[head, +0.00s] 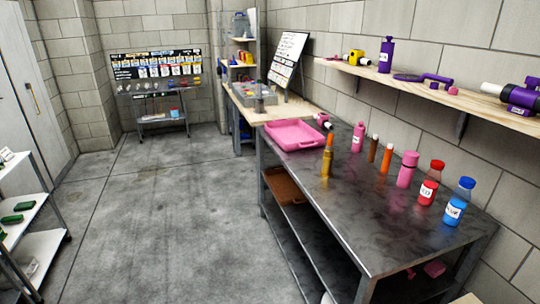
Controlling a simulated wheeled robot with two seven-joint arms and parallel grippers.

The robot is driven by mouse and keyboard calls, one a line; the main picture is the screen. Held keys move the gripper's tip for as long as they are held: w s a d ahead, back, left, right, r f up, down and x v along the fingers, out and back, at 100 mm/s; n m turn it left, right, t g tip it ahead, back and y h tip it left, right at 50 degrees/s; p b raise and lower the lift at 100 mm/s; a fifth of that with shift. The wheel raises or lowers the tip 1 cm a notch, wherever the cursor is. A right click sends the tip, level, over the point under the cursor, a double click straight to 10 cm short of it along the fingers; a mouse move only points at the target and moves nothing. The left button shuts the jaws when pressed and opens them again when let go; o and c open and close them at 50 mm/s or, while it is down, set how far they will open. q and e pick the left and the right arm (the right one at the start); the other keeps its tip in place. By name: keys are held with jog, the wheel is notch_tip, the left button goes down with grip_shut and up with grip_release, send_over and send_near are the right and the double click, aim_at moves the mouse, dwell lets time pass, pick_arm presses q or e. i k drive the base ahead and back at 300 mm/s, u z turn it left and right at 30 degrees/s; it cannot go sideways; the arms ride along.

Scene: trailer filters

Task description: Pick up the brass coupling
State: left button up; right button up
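A narrow brass-coloured piece (326,165) stands upright near the left edge of the dark metal table (365,215). It looks like the brass coupling, but it is small and its details are hard to make out. An orange stick-like piece (330,140) shows right above and behind it; I cannot tell whether the two touch. Neither of my grippers is in view.
A pink tray (293,148) lies at the table's far end. A pink bottle (358,138), brown cylinder (373,148), orange cylinder (386,157), pink flask (407,170), red bottle (430,185) and blue bottle (459,203) line the wall side. The table's near middle and left floor are clear.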

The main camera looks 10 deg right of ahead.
aim_at(326, 172)
jog(key=u, duration=0.65)
jog(key=i, duration=1.6)
jog(key=z, duration=0.05)
